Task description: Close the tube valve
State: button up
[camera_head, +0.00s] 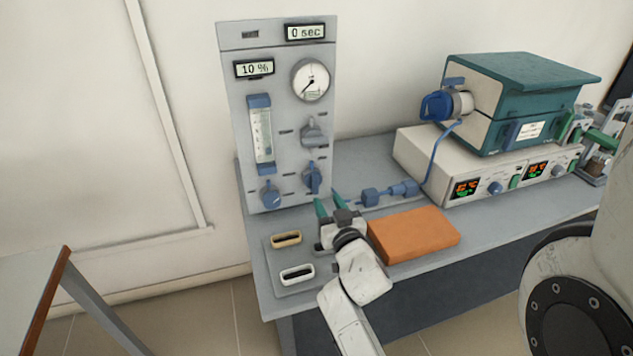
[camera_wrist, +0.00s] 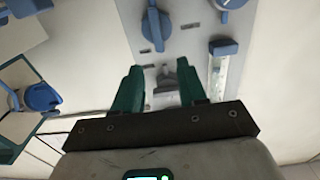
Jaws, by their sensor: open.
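The grey control panel (camera_head: 290,100) stands upright at the left end of the bench. It carries a grey knob (camera_head: 314,132), a blue knob (camera_head: 312,178) below it and another blue knob (camera_head: 269,194) at the lower left. Blue fittings (camera_head: 390,193) sit on the tube line right of the panel; I cannot tell which part is the tube valve. My gripper (camera_head: 330,201) is open, its green fingers pointing at the panel's lower right. In the wrist view, the grey knob (camera_wrist: 168,82) shows between the fingers, with the blue knob (camera_wrist: 155,25) above. Contact is not visible.
An orange block (camera_head: 413,235) lies right of my gripper. A tray with two slotted pieces (camera_head: 297,274) lies at the bench's front left. The teal furnace (camera_head: 520,85) stands on a white controller (camera_head: 490,175) to the right, joined by a blue tube (camera_head: 435,155).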

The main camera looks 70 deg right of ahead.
aim_at(316, 180)
jog(key=b+x, duration=0.1)
jog(key=x, duration=0.7)
jog(key=shift+w+d, duration=0.2)
jog(key=shift+d, duration=0.2)
grip_shut()
